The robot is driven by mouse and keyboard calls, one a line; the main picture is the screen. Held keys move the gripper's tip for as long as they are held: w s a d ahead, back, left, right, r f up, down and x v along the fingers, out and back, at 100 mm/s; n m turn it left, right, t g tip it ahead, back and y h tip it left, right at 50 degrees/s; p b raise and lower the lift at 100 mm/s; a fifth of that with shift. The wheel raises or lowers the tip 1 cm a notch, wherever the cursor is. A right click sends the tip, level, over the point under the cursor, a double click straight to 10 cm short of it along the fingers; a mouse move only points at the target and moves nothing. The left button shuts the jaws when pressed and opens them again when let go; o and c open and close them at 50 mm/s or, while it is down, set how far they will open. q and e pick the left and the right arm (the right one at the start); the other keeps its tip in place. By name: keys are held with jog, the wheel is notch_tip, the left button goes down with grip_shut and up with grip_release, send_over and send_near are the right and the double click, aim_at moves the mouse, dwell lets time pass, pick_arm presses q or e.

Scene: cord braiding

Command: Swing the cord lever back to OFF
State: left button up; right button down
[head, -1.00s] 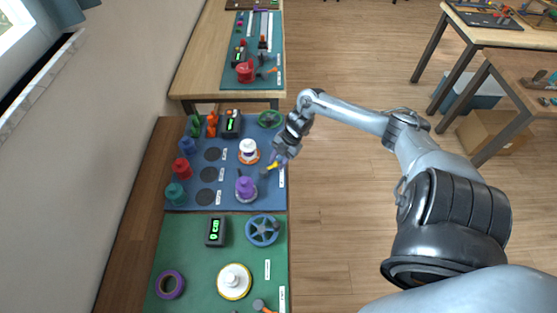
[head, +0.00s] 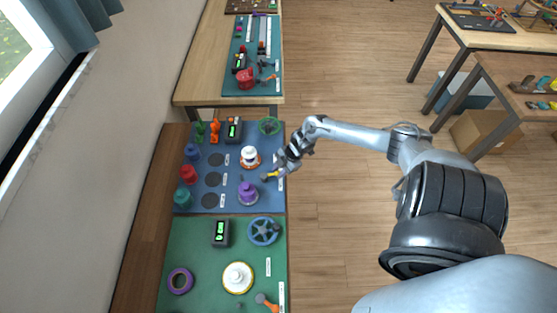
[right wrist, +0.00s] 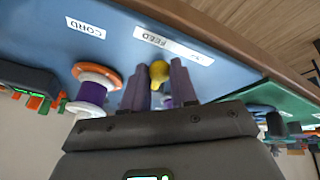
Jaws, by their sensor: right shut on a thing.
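The cord lever has a dark pivot end (head: 265,178) and a yellow handle (head: 273,175). It sits at the right edge of the blue mat, beside the purple spool (head: 247,194). My right gripper (head: 283,172) reaches in from the right and is shut on the handle. The lever's base is mostly hidden there. My left gripper is not in view.
A white spool (head: 249,154) on an orange base stands behind the lever. A green wheel (head: 269,125) and a display box (head: 233,130) stand at the mat's back. A blue wheel (head: 263,231) is on the green mat in front.

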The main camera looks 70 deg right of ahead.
aim_at(273, 184)
jog(key=a+m+p, duration=0.1)
jog(key=m+p, duration=0.1)
jog(key=s+a+m+h+p, duration=0.1)
jog(key=p, duration=0.2)
jog(key=a+m+h+p, duration=0.1)
jog(key=m+p, duration=0.1)
jog(key=p, duration=0.1)
jog(key=shift+s+a+r+m+t, duration=0.1)
jog(key=shift+s+r+m+t, duration=0.05)
jog(key=shift+r+m+t, duration=0.2)
jog(key=a+m+h+p, duration=0.1)
jog(key=m+p, duration=0.1)
jog(key=shift+a+f+p, duration=0.15)
jog(key=shift+f+p, duration=0.05)
jog(key=shift+p, duration=0.1)
jog(key=shift+a+f+m+h+p, duration=0.1)
jog(key=shift+a+m+h+p, duration=0.1)
jog(key=shift+m+h+p, duration=0.35)
jog(key=c, duration=0.9)
grip_release()
